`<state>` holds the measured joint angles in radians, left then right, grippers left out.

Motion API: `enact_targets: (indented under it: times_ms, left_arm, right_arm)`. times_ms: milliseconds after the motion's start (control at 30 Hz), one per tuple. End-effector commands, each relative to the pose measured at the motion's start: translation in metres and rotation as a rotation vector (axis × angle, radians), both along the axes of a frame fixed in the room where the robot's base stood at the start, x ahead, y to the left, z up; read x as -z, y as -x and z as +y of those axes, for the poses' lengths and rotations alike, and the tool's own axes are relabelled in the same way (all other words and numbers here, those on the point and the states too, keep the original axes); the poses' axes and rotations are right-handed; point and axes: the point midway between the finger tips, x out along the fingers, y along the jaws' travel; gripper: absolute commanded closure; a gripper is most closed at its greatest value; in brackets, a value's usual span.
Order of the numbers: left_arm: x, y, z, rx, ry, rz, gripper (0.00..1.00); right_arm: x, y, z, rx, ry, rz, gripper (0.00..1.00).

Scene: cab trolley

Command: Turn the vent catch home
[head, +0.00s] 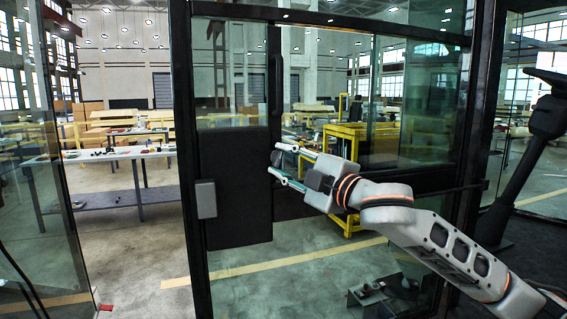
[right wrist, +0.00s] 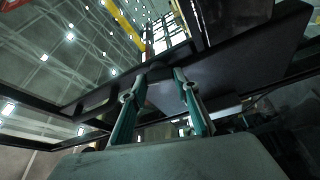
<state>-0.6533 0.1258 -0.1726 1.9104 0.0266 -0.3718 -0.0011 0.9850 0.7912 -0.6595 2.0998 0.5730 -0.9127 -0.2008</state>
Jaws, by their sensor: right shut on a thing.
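My right gripper (head: 276,160) reaches in from the right at the edge of the dark door panel (head: 236,190). Its two fingers sit on either side of a small dark piece, which looks like the vent catch (head: 276,157). In the right wrist view the gripper (right wrist: 158,88) has its teal fingers closed around this dark catch (right wrist: 161,96), below a dark frame bar. The catch is small and dark, so its angle cannot be told. My left gripper is not in view.
A black upright handle (head: 276,85) stands above the gripper on the door frame. A grey box (head: 206,199) is on the left post. Glass panes and dark frame bars surround the arm. Outside are a workbench (head: 110,154) and yellow racks (head: 345,138).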

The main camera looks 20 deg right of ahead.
Motion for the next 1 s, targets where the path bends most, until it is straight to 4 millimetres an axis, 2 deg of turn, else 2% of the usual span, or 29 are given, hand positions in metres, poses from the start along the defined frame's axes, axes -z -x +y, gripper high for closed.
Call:
enact_targets:
  times_ms: [400,1000]
  left_arm:
    - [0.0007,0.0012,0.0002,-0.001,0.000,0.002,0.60]
    - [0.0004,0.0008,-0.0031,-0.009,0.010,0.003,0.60]
  right_arm:
    - [-0.0025,-0.0002,-0.0005,0.001,0.264,-0.006,0.91]
    - [-0.0017,-0.0002,-0.0002,0.001,0.336,-0.007,0.91]
